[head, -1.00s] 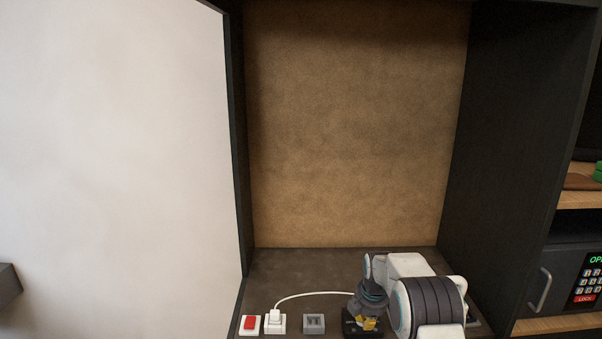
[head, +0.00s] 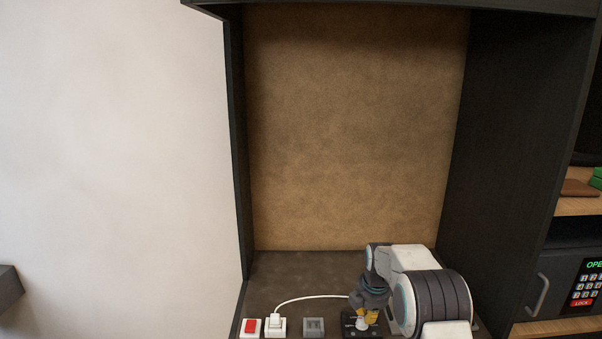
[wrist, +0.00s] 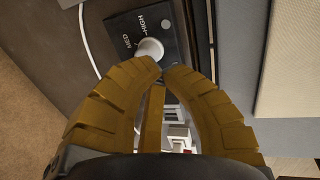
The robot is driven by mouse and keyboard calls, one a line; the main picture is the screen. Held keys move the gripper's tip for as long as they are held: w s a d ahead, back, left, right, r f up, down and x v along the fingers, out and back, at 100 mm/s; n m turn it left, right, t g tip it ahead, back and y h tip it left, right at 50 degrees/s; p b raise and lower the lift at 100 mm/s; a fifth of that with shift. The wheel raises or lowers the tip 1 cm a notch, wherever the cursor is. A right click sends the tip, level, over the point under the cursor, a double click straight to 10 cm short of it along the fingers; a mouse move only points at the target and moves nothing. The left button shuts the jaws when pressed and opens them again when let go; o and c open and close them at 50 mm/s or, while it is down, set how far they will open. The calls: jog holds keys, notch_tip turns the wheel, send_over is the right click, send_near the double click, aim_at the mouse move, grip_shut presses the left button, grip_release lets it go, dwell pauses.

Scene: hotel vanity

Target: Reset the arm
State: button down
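My arm reaches down over the counter at the lower right of the head view. My gripper (head: 366,316) hangs just above a small black control box (head: 350,333). In the wrist view, the yellow fingers of my gripper (wrist: 164,68) curve together, with their tips almost meeting and nothing held between them. The black box (wrist: 125,28) shows the labels HIGH and MED. Its white knob (wrist: 149,48) sits just beyond the fingertips; I cannot tell whether they touch it. The knob also shows beneath the gripper in the head view (head: 362,324).
A red switch (head: 251,327), a white plug (head: 276,326) with a white cord (head: 308,297) and a grey socket block (head: 314,327) line the counter front. Dark cabinet panels (head: 510,130) flank the niche. A safe (head: 560,280) stands right. Space above the counter is free.

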jog(key=shift+r, duration=0.7)
